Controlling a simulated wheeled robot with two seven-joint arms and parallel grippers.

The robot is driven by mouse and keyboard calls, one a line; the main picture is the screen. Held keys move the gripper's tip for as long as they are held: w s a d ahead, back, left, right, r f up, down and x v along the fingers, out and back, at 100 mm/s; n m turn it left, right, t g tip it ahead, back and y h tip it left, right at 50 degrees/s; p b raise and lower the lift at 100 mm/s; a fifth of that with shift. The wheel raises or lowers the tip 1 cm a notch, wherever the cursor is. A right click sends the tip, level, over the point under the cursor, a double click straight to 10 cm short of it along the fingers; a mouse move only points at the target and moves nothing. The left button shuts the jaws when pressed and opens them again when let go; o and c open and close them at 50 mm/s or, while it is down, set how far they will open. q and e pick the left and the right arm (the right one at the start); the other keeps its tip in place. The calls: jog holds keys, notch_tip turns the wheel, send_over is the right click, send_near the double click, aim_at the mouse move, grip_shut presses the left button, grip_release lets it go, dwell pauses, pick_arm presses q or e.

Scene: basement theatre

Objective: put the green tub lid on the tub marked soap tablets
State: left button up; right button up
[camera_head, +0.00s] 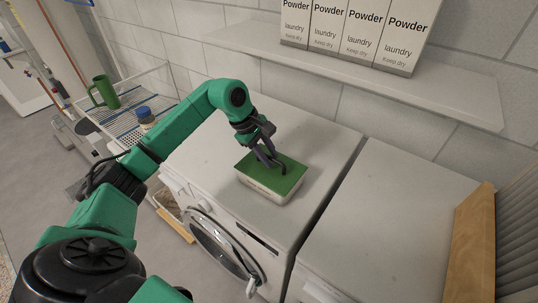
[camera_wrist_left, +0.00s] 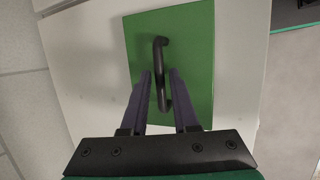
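The green lid (camera_head: 285,172) lies flat on top of a cream tub (camera_head: 262,189) on the left white washing machine. The tub's front print is too small to read. In the left wrist view the green lid (camera_wrist_left: 192,60) has a black bar handle (camera_wrist_left: 161,65). My left gripper (camera_head: 274,168) points down at the lid. In the left wrist view its two fingers (camera_wrist_left: 161,80) stand apart, one on each side of the handle, with a gap to it. The lid hides the tub's inside. My right gripper is not in view.
Several laundry powder boxes (camera_head: 350,30) stand on a wall shelf (camera_head: 340,70) above the machines. A second white machine (camera_head: 385,235) to the right has a clear top, with a wooden board (camera_head: 470,245) at its far right. A rack (camera_head: 130,122) at left holds a green mug (camera_head: 104,92).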

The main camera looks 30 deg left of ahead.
pick_arm(q)
jog(key=shift+o, duration=0.3)
jog(key=shift+r, duration=0.15)
jog(key=shift+r+p, duration=0.45)
jog(key=shift+p, duration=0.1)
jog(key=b+v, duration=0.1)
jog(key=v, duration=1.1)
jog(key=shift+b, duration=0.4)
jog(key=shift+s, duration=0.1)
